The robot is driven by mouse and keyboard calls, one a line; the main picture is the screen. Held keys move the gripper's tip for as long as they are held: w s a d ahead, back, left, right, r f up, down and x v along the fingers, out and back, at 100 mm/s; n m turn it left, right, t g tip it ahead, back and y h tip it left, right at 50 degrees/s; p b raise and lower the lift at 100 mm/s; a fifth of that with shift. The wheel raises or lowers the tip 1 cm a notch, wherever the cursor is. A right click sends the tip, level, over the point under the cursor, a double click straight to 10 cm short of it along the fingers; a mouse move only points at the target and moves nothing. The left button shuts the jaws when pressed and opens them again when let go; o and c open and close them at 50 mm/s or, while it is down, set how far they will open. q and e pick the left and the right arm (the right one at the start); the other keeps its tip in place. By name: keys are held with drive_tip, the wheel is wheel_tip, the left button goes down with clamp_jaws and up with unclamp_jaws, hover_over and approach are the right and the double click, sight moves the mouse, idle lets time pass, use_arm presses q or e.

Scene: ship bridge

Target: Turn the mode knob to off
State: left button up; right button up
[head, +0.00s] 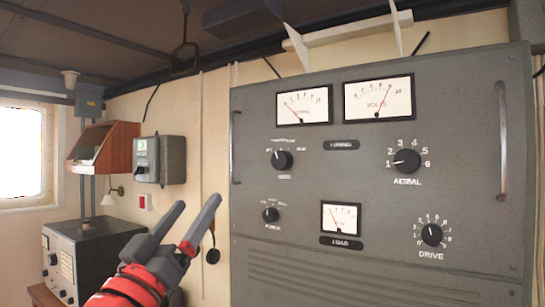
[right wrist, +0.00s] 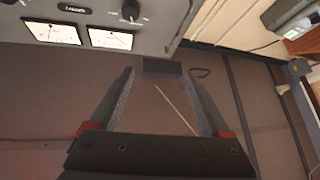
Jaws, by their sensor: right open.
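The mode knob (head: 282,160) is a round black knob at the upper left of the grey panel, below the left meter. Its white pointer mark is toward the upper left. The small lettering around it is too blurred to read surely. It also shows in the right wrist view (right wrist: 131,10) at the top edge, upside down. My right gripper (head: 196,205) is open and empty, left of the panel and lower than the knob, apart from it. Its two fingers also show in the right wrist view (right wrist: 160,78). My left gripper is not in view.
The grey panel (head: 380,235) also carries an aerial knob (head: 406,161), a drive knob (head: 431,235), a smaller lower-left knob (head: 271,214) and several meters. A vertical handle (head: 236,147) stands out at its left edge. A grey box (head: 88,258) sits at the lower left.

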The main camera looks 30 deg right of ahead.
sight(279, 162)
drive_tip(key=s+d+m+g, duration=0.4)
drive_tip(key=d, duration=0.1)
drive_tip(key=p+x, duration=0.5)
drive_tip(key=x, duration=1.1)
drive_tip(key=shift+d+r, duration=0.1)
drive_tip(key=shift+r, duration=0.15)
drive_tip(key=shift+w+d+n, duration=0.3)
drive_tip(key=shift+d, duration=0.05)
drive_tip(key=shift+c, duration=0.2)
clamp_jaws()
